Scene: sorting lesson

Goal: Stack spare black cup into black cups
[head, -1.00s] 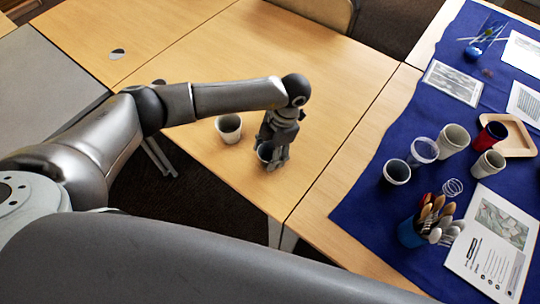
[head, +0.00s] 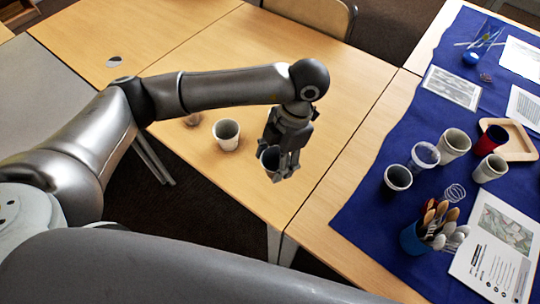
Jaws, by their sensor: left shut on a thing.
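My left gripper (head: 283,170) is shut on a small dark grey cup (head: 269,161) above the front part of the wooden table. The cup is nearly upright, its opening faces up, and the fingers hide part of it. A dark cup (head: 394,186) with a pale rim stands on the blue cloth, to the right of the gripper and apart from it. I cannot tell whether other cups are nested in it. My right gripper is not in view.
A pale cup (head: 227,136) stands on the table left of the gripper. On the blue cloth (head: 352,203) are a clear cup (head: 424,156), pale cups (head: 453,146) (head: 490,168), a red cup (head: 491,139), a wire coil (head: 455,193) and a blue holder of spoons (head: 413,239).

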